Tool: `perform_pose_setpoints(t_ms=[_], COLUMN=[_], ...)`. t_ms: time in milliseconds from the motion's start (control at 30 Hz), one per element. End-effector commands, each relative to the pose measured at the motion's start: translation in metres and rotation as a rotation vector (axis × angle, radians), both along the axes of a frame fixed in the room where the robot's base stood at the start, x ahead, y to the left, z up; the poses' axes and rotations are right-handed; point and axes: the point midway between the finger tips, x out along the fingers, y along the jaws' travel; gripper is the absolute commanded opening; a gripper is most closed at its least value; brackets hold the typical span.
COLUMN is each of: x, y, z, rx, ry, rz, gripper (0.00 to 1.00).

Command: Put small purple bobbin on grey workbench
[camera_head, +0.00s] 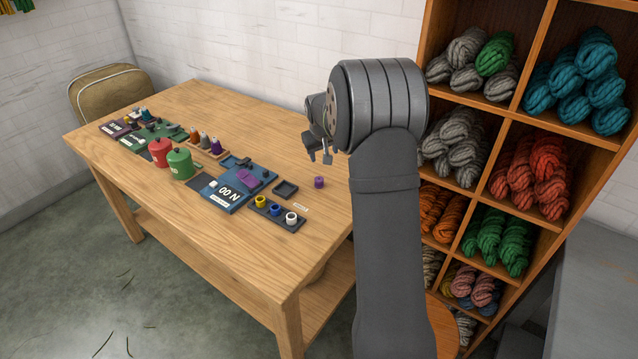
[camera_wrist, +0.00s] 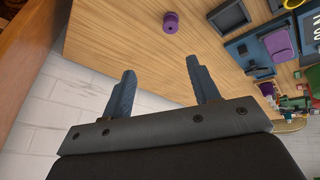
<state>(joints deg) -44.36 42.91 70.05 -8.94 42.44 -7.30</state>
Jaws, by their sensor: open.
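The small purple bobbin (camera_head: 319,182) stands on the wooden table near its right side, apart from the dark trays. In the wrist view the bobbin (camera_wrist: 170,22) is at the top, beyond the fingertips and roughly in line with the gap between them. My gripper (camera_head: 320,157) is open and empty above the table, up and close to the bobbin in the head view. Its two fingers (camera_wrist: 160,76) are spread apart in the wrist view. A grey flat surface (camera_head: 603,258) at the right edge looks like the grey workbench; only part shows.
The wooden table (camera_head: 235,251) holds a small dark tray (camera_head: 286,190), a strip with yellow, blue and white spools (camera_head: 276,209), a blue board (camera_head: 225,195), and red and green canisters (camera_head: 179,163). A shelf of wool skeins (camera_head: 511,125) stands right of my arm.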

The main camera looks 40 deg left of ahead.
Motion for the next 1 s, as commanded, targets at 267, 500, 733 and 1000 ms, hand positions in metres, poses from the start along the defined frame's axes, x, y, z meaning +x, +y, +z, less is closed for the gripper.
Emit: perform_pose_setpoints(t_ms=[267, 500, 733, 1000], x=[-0.005, 0.005, 0.019, 0.03], y=[0.01, 0.018, 0.029, 0.037], z=[0.006, -0.028, -0.071, -0.103], rx=[0.122, 0.124, 0.124, 0.126], ry=[0.144, 0.154, 0.152, 0.151], rz=[-0.282, -0.297, -0.295, -0.294], gripper=[0.55, 0.55, 0.55, 0.55])
